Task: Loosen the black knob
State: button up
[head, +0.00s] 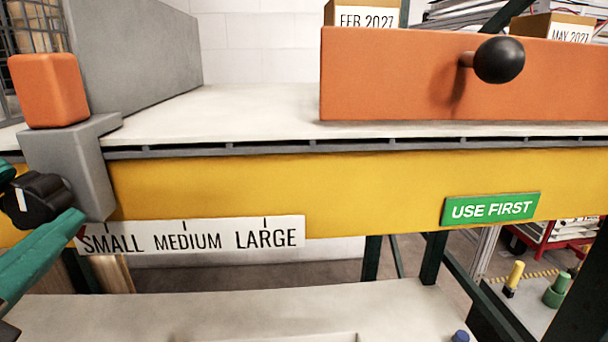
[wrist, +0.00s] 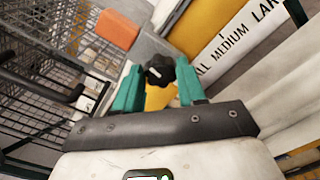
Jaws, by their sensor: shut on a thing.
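The black knob (head: 40,207), fluted with a white mark, sits on the front of a grey sliding block (head: 75,150) at the left end of the yellow rail. The block has an orange top piece (head: 48,90). The knob also shows in the wrist view (wrist: 159,68), between the green fingers. My gripper (wrist: 158,78) is shut on the black knob, one finger on each side. In the head view, the fingers of my gripper (head: 38,196) enter from the left edge, and most of my gripper is out of that picture.
A yellow rail (head: 350,190) bears a SMALL MEDIUM LARGE label (head: 190,236) and a green USE FIRST sign (head: 490,209). An orange fence (head: 400,80) with a black ball handle (head: 499,60) stands right on the pale top. A wire cage (wrist: 50,50) lies left in the wrist view.

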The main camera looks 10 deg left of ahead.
jog(key=shift+f+n, duration=0.15)
jog(key=shift+n, duration=0.95)
jog(key=o, duration=1)
jog(key=shift+o, duration=0.2)
jog(key=shift+s, duration=0.15)
jog(key=b+v, duration=0.1)
jog(key=v, duration=0.9)
jog(key=shift+s+b, duration=0.25)
jog(key=shift+b, duration=0.15)
jog(key=shift+d, duration=0.15)
